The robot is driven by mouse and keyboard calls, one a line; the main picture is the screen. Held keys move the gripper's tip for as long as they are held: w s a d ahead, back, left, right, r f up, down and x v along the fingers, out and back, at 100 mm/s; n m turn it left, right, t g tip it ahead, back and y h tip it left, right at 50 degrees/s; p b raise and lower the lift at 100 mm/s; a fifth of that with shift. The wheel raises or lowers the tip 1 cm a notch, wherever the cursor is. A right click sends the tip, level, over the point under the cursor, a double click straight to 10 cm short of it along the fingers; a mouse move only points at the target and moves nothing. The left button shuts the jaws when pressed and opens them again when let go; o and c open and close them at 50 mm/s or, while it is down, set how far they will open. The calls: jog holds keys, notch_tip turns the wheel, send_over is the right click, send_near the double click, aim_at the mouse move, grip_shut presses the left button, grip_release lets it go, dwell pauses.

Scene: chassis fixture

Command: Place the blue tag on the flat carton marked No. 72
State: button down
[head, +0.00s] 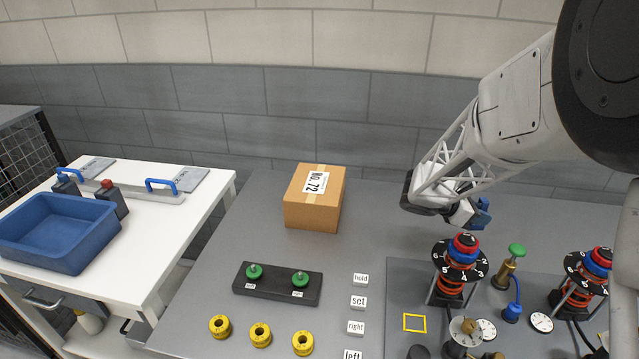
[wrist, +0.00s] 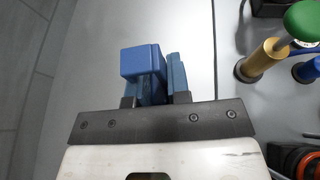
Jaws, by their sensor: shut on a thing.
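The carton (head: 311,216) marked "NO. 72" is a brown box with a white label and a tape strip on its top. It stands on the grey table at the back middle of the head view, and its top is bare. My gripper (head: 479,212) is to the right of the carton, above the back right of the table. In the wrist view, my gripper (wrist: 160,80) is shut on the blue tag (wrist: 141,62), which shows as a bright blue square face between darker blue fingers. In the head view I cannot tell the tag from the fingers.
A dial post (head: 461,270) with coloured rings and a green-knobbed brass post (head: 508,268) stand below my gripper. A dark block with green knobs (head: 277,284) and several yellow rings (head: 260,334) lie in front of the carton. The table between gripper and carton is clear.

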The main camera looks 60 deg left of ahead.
jog(key=s+a+r+n+t+y, duration=0.1)
jog(key=s+a+r+n+y, duration=0.15)
jog(key=a, duration=0.35)
jog(key=s+a+r+n+t+y, duration=0.1)
jog(key=a+n+t+y, duration=0.15)
jog(key=a, duration=0.35)
notch_tip(320, 180, up, 8)
jog(key=n+g+y, duration=0.5)
jog(key=n+y, duration=0.6)
jog(key=y, duration=0.2)
send_over(318, 183)
jog(key=shift+a+h, duration=0.15)
jog(key=shift+h, duration=0.15)
jog(key=shift+f, duration=1.95)
jog(key=shift+f, duration=0.1)
jog(key=shift+f, duration=1.95)
jog(key=shift+f, duration=0.1)
